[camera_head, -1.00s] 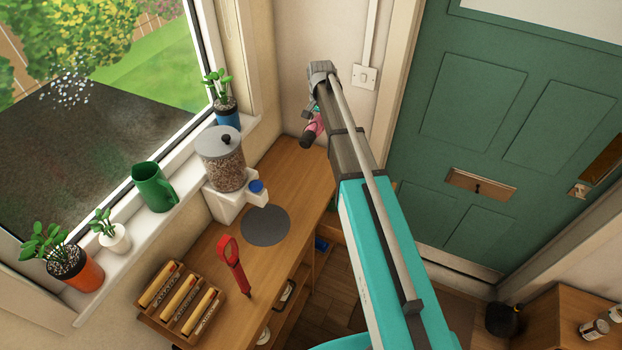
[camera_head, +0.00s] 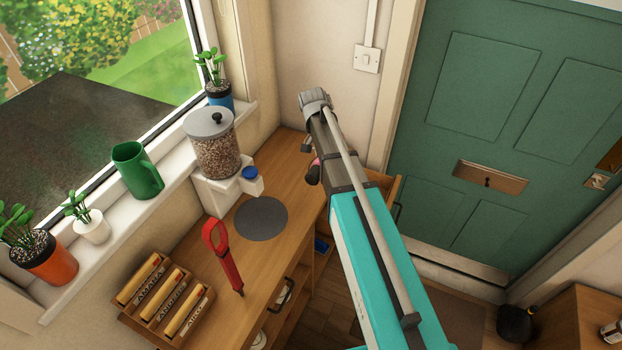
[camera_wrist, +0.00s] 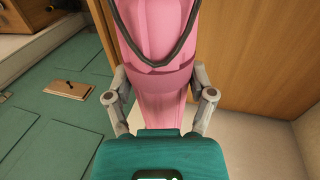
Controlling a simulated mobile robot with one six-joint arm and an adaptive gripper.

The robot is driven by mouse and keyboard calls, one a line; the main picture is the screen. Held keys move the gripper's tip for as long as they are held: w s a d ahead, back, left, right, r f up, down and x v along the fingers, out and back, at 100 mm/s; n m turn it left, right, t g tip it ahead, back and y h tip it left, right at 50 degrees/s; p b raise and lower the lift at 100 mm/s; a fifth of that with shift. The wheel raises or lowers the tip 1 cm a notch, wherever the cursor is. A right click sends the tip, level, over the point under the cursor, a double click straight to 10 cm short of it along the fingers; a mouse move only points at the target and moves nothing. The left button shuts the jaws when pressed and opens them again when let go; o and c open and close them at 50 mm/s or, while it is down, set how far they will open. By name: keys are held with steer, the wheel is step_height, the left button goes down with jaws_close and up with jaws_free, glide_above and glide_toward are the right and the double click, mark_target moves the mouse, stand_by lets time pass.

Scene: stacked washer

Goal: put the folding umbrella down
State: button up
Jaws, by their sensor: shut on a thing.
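The folding umbrella is pink with a dark wrist loop, and in the wrist view the umbrella (camera_wrist: 160,90) fills the middle, between the fingers of my gripper (camera_wrist: 163,100). My gripper is shut on it. In the head view my arm hides most of the umbrella; only a small pink and dark part of the umbrella (camera_head: 314,172) shows beside my arm, over the far right part of the wooden counter (camera_head: 292,170). I cannot tell from these views whether the umbrella touches the counter.
A dark round mat (camera_head: 261,219), a grain dispenser (camera_head: 214,150), a red-handled tool (camera_head: 224,255) and a rack of labelled wooden blocks (camera_head: 168,300) are on the counter. Plants and a green jug (camera_head: 137,170) line the sill. A green door (camera_head: 480,130) stands right.

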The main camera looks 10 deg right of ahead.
steer(key=shift+s+f+h+b, duration=0.3)
steer(key=shift+s+f+b, duration=0.3)
steer(key=shift+s+f, duration=0.4)
steer(key=shift+r, duration=0.1)
steer(key=w+f+b, duration=0.3)
steer(key=w, duration=0.1)
steer(key=w+a+f+b, duration=0.1)
steer(key=w+f+b, duration=0.2)
steer(key=w, duration=0.1)
steer(key=w+a+f+b, duration=0.1)
steer(key=w+f+b, duration=0.2)
steer(key=w, duration=0.2)
steer(key=shift+w+f+b, duration=0.45)
steer(key=shift+f+b, duration=0.35)
steer(key=shift+f, duration=0.05)
steer(key=shift+f+b, duration=1.15)
steer(key=shift+b, duration=0.05)
